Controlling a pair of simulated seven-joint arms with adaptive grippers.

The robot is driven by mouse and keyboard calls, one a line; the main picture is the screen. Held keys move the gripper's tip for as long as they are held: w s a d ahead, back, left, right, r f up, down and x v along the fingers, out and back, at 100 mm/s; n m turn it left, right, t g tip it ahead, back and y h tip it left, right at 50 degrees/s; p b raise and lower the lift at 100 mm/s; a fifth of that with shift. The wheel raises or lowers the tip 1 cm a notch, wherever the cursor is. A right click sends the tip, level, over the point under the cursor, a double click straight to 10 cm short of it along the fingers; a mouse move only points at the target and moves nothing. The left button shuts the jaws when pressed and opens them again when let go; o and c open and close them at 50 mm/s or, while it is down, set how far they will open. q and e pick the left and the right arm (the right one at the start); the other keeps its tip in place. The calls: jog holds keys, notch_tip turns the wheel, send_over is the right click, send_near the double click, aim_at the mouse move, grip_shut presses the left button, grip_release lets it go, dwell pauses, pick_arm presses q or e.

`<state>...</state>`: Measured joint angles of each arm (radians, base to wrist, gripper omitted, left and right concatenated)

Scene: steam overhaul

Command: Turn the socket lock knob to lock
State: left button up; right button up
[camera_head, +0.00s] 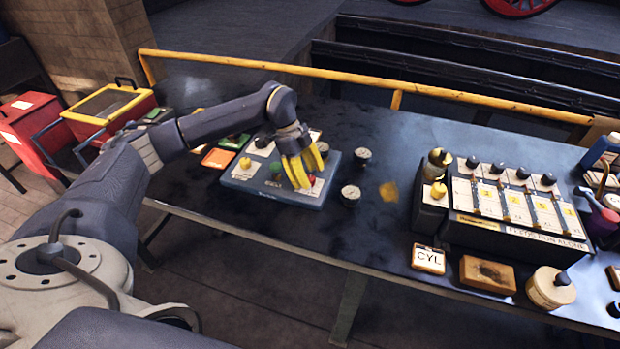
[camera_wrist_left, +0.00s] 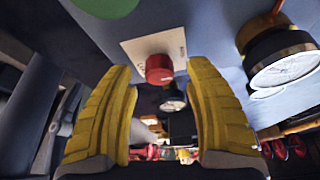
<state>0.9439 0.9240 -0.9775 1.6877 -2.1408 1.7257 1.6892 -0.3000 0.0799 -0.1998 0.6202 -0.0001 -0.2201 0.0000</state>
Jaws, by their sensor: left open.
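A blue-grey control panel (camera_head: 240,183) lies on the bench with cream label plates and coloured knobs. A yellow knob (camera_head: 245,163) is at its left. A red knob (camera_wrist_left: 159,69) on a cream plate shows between my fingers in the left wrist view; in the head view it is partly hidden by the fingers. A green knob (camera_wrist_left: 106,5) is cut off at the top of the wrist view. My left gripper (camera_head: 309,174) is open over the panel's right part, its yellow fingers apart. I cannot tell which knob is the socket lock knob. My right gripper is not in view.
Loose gauges (camera_head: 350,193) lie right of the panel. A yellow rail (camera_head: 360,87) runs behind. A red-yellow box (camera_head: 108,103) stands left.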

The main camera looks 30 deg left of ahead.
pick_arm(q)
jog(key=shift+d+f, duration=0.25)
jog(key=shift+f, duration=0.35)
grip_shut()
dwell(0.5)
